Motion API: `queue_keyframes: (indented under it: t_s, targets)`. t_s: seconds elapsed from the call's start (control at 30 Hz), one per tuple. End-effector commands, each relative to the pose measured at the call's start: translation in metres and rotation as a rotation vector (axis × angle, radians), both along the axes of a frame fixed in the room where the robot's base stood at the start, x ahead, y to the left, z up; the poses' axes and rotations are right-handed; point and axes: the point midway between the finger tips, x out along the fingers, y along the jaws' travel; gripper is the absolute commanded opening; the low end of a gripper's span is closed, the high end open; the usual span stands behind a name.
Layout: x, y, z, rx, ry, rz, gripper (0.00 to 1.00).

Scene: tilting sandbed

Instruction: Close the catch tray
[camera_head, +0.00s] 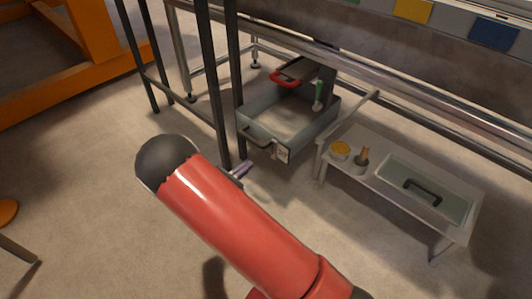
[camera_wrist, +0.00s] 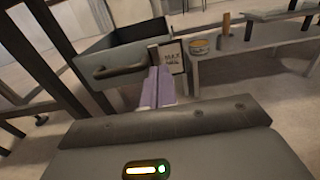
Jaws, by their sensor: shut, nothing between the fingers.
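The catch tray (camera_head: 312,131) is a grey open-topped drawer that sticks out from under the sandbed. Its front has a dark bar handle (camera_head: 258,138) and a small white label card (camera_head: 282,154). In the wrist view the tray front (camera_wrist: 98,56), the handle (camera_wrist: 121,72) and the card with dark lettering (camera_wrist: 173,57) show ahead. My gripper (camera_head: 243,168) has pale purple fingers, shut and empty, in front of and below the tray front. In the wrist view the fingertips (camera_wrist: 159,75) overlap the area beside the card; I cannot tell whether they touch the front.
Dark frame legs (camera_head: 221,110) stand left of the tray. A low bench (camera_head: 455,232) stands close on the right, with a yellow-topped tin (camera_head: 340,149).

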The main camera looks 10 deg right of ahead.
Motion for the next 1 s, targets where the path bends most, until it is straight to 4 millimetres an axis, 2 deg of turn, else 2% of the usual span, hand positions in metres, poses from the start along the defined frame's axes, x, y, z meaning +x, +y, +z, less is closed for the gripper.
queue_keyframes:
  t_s: [0.17, 0.4, 0.6, 0.8, 1.0]
  targets:
    - [0.014, -0.021, 0.0, -0.001, -0.001, -0.004, 0.0]
    - [0.044, -0.064, 0.0, 0.0, -0.001, -0.006, 0.0]
    - [0.066, -0.093, 0.0, 0.001, 0.0, -0.004, 0.0]
    - [0.078, -0.108, 0.0, 0.001, -0.001, -0.003, 0.0]
    - [0.08, -0.111, 0.0, 0.001, 0.0, -0.002, 0.0]
